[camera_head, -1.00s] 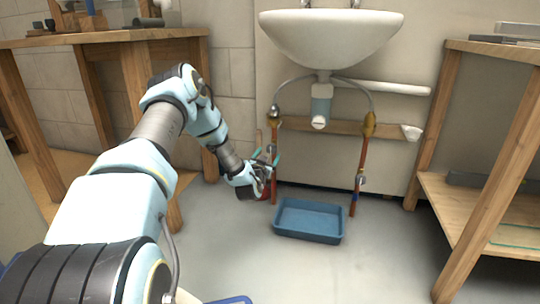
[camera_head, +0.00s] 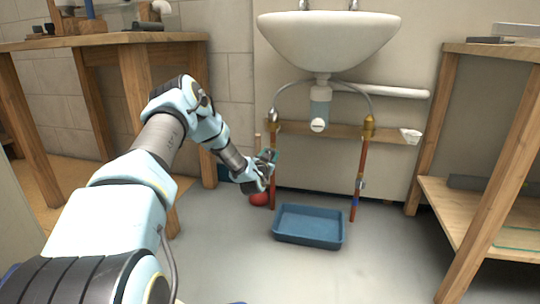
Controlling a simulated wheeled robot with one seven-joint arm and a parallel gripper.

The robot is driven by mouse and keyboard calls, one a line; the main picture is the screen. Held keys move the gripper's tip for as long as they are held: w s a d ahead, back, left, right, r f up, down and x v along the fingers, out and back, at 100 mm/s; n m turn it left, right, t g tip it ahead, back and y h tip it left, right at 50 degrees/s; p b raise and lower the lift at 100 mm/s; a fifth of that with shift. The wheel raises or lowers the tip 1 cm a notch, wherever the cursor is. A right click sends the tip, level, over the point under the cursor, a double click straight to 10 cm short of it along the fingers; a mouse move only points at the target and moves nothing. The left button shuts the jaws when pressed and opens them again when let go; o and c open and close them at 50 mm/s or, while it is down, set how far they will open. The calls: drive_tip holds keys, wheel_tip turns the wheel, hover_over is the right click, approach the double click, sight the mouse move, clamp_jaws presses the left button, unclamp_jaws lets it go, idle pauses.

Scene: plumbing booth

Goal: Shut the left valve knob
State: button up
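The left copper pipe (camera_head: 272,195) rises under the left side of the sink. My gripper (camera_head: 268,163) is at this pipe's middle, in front of it or touching it; I cannot tell which. The left valve knob is hidden behind my gripper, so its position does not show. My gripper's fingers are small and overlap the pipe, so their opening cannot be made out. The right copper pipe (camera_head: 363,155) carries a small metal valve (camera_head: 361,184) with a blue part below it.
A white sink (camera_head: 328,38) hangs above, with a drain trap (camera_head: 320,108) below it. A blue tray (camera_head: 308,226) lies on the floor between the pipes. Wooden tables flank both sides.

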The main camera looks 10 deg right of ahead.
clamp_jaws()
drive_tip(key=shift+m+p, duration=0.3)
drive_tip(key=shift+m, duration=0.1)
drive_tip(key=shift+d+r+m+p, duration=0.15)
drive_tip(key=shift+m+p, duration=0.45)
drive_tip(key=shift+m, duration=0.4)
drive_tip(key=m+p, duration=0.2)
drive_tip(key=m, duration=0.8)
drive_tip(key=shift+s+f+m, duration=0.1)
drive_tip(key=shift+f+m, duration=0.2)
drive_tip(key=shift+m, duration=0.1)
drive_tip(key=m, duration=0.4)
drive_tip(key=shift+m, duration=0.3)
